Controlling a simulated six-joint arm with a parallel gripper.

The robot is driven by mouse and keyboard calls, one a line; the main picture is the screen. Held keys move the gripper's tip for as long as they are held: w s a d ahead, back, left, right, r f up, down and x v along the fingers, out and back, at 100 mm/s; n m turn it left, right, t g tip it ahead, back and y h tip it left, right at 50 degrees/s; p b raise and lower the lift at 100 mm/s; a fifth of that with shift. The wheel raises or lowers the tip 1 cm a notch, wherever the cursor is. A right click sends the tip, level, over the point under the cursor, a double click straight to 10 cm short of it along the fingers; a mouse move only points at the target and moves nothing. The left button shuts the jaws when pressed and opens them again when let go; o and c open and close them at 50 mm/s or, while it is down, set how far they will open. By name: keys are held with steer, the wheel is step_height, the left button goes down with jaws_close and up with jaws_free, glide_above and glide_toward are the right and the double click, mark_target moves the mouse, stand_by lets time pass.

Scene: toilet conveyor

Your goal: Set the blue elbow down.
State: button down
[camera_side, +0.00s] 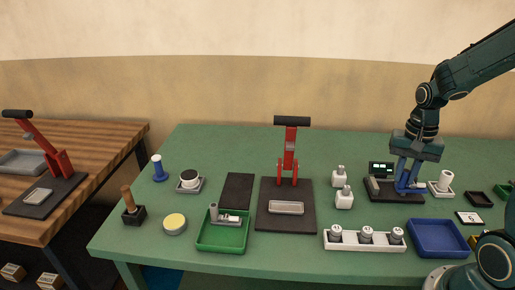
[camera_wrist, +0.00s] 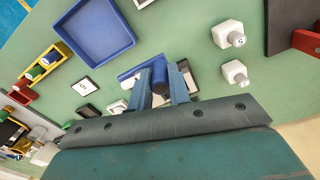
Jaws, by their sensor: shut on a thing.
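The blue elbow (camera_side: 414,187) shows low between the fingers of my gripper (camera_side: 404,186) in the side view, at the right of the green table. My gripper is shut on it. In the wrist view the blue elbow (camera_wrist: 174,76) sits between the two blue-grey fingertips (camera_wrist: 158,75), with one branch reaching left. The gripper is over the dark base (camera_side: 385,194) of a small device with a display (camera_side: 380,168). I cannot tell whether the elbow touches that base.
An empty blue tray (camera_side: 437,255) and a white rack (camera_side: 364,245) with grey-topped parts stand in front. White bottles (camera_side: 344,198) stand left of the gripper. A white cup-like part (camera_side: 444,181) is close on its right.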

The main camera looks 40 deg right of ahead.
step_height(320, 180, up, 16)
steer(key=w+a+r, duration=0.2)
steer(key=w+a, duration=0.4)
steer(key=w, duration=0.6)
steer(key=w+a, duration=1.1)
steer(key=a, duration=0.3)
steer(key=w+a+f, duration=0.1)
steer(key=a, duration=1)
steer(key=w+a+f, duration=0.1)
steer(key=a+f, duration=0.1)
steer(key=a, duration=0.9)
steer(key=shift+f, duration=2.2)
steer(key=shift+f, duration=0.1)
step_height(320, 180, down, 20)
steer(key=shift+r, duration=0.1)
